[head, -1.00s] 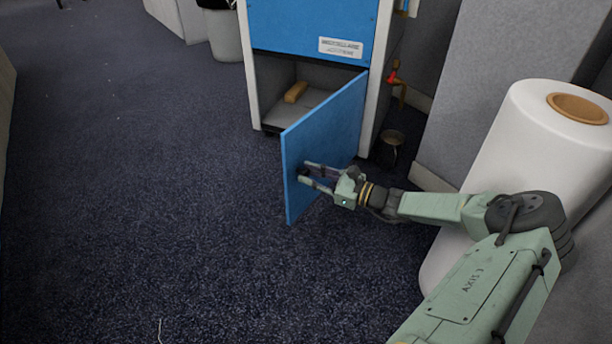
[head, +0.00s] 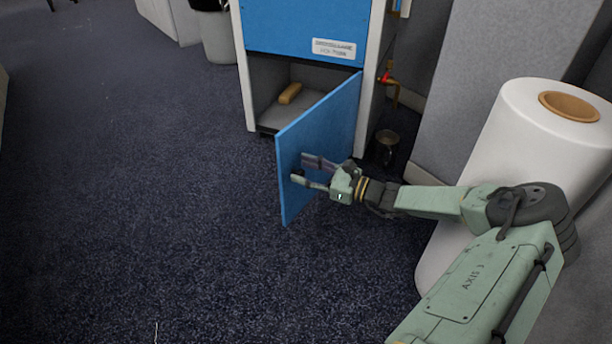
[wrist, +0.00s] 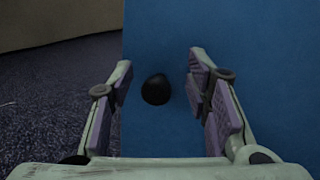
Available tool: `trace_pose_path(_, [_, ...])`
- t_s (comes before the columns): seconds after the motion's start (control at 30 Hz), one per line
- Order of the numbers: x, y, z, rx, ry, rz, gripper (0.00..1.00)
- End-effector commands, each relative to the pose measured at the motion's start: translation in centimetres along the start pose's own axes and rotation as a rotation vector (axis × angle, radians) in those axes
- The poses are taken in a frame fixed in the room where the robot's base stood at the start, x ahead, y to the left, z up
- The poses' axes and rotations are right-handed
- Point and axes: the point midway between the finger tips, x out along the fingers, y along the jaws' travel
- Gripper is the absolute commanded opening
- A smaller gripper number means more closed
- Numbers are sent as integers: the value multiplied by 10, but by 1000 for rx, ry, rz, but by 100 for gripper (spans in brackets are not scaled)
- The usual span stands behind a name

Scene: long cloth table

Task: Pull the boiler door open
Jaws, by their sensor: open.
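The blue boiler door (head: 318,146) stands swung well open on its right-hand hinge side, and the inside of the boiler (head: 262,100) shows behind it. My gripper (head: 307,170) is at the door's outer face, near its free edge. In the wrist view the door (wrist: 255,120) fills the right and middle, and a round black knob (wrist: 156,89) sits on it between the two spread fingers of my gripper (wrist: 162,88). The fingers are open, with a gap on each side of the knob. In the head view the fingers hide the knob.
A tan block (head: 290,93) lies inside the boiler. A dark mug-like pot (head: 385,147) stands on the floor by the boiler's right side, near a red-handled valve (head: 386,78). A large white roll (head: 510,130) stands right, behind my arm. Carpet (head: 150,180) to the left is clear.

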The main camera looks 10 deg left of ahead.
Motion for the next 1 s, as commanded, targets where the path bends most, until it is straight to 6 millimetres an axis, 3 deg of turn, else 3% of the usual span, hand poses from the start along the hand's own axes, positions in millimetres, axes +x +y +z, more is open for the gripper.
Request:
trace_pose_path(0.2, [0, -7, 45, -3, 1, 1, 44])
trace_pose_path(0.4, [0, -11, 72, -2, 1, 2, 44])
trace_pose_path(0.77, [0, -12, 80, 1, 0, 2, 44])
trace_pose_path(0.87, [0, -12, 82, 1, 0, 2, 39])
trace_pose_path(1.0, [1, -15, 103, 1, -1, 2, 29])
